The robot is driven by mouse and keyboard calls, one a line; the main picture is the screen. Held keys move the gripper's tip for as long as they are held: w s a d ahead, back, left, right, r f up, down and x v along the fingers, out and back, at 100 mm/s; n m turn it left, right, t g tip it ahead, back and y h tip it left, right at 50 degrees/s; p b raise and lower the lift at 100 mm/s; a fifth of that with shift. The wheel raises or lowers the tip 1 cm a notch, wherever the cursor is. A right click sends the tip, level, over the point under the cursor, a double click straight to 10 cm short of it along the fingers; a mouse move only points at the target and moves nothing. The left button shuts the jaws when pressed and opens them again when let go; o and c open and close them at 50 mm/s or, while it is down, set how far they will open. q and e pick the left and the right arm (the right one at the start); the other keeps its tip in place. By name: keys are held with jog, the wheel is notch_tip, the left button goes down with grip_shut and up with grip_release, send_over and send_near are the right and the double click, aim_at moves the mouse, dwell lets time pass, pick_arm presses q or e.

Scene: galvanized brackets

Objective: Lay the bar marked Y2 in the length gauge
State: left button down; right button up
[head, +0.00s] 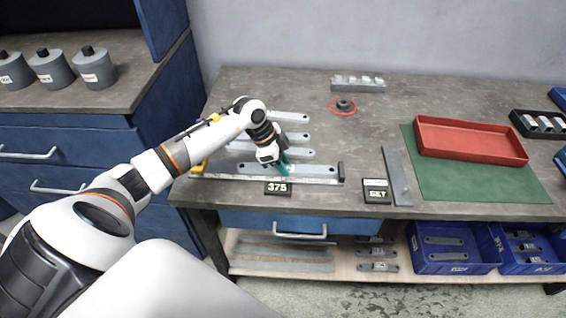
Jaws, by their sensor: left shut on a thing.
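My left gripper (284,169) reaches in from the left, its teal fingertips shut on a flat grey bar (230,168). The bar lies along the length gauge (315,181), a long metal strip at the table's front edge with a yellow end at the left and a dark stop at the right. Whether the bar rests fully in the gauge or is just above it, I cannot tell. No Y2 mark is legible. A small sign reading 375 (277,188) is at the gauge's front. My right gripper is not in view.
Several similar grey bars (290,117) lie behind the gauge. To the right are a sign reading SET (376,190), a grey flat strip (396,176), a green mat (470,184) and a red tray (470,152). A red ring with a dark knob (343,105) is farther back.

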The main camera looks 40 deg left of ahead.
pick_arm(q)
jog(key=c, duration=1)
grip_release()
jog(key=b+v, duration=0.2)
jog(key=v, duration=1)
